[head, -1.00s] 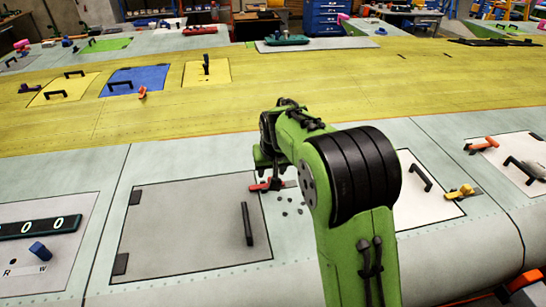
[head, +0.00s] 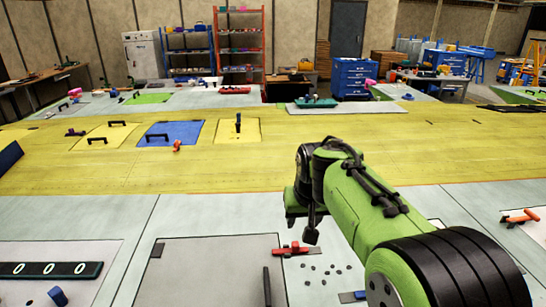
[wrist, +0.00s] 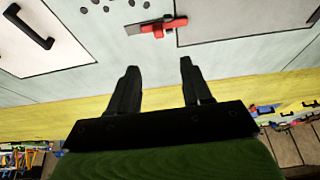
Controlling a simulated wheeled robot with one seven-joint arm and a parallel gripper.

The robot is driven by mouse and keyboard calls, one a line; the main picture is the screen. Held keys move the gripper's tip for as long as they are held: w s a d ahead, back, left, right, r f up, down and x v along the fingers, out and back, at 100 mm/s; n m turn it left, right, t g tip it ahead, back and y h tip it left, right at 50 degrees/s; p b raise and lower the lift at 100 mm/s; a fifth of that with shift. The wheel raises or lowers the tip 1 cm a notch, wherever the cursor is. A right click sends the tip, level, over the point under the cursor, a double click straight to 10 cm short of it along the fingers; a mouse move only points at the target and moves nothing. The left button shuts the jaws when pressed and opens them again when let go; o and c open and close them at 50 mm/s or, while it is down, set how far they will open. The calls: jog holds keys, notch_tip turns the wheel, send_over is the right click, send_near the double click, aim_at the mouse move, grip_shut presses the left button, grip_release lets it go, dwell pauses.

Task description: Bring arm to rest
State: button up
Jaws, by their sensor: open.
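My green arm reaches in from the lower right of the head view. Its end, my gripper (head: 312,230), hangs over the pale wing surface (head: 400,207), just above and right of a red latch (head: 292,250). In the wrist view my gripper (wrist: 158,66) has its two dark fingers spread apart with nothing between them. The red latch (wrist: 165,27) lies beyond the fingertips there, apart from them, at the edge of a grey panel (wrist: 240,18). The forearm and elbow hide part of the surface at the lower right.
The grey panel (head: 205,280) has a dark handle (head: 267,287). A counter strip with zeros (head: 50,270) and a blue latch (head: 58,296) are at lower left. The yellow band (head: 330,150) carries a blue panel (head: 170,134) and several handles. Shelves (head: 240,45) stand far behind.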

jog(key=s+d+r, duration=0.1)
jog(key=s+r, duration=0.1)
jog(key=s, duration=0.5)
jog(key=s+d+r, duration=0.1)
jog(key=s+d, duration=0.1)
jog(key=s, duration=0.5)
jog(key=s+f, duration=0.2)
jog(key=s, duration=0.5)
jog(key=s+f+t, duration=0.1)
jog(key=s+f, duration=0.1)
jog(key=s, duration=0.5)
jog(key=shift+d+f, duration=0.25)
jog(key=shift+d, duration=0.15)
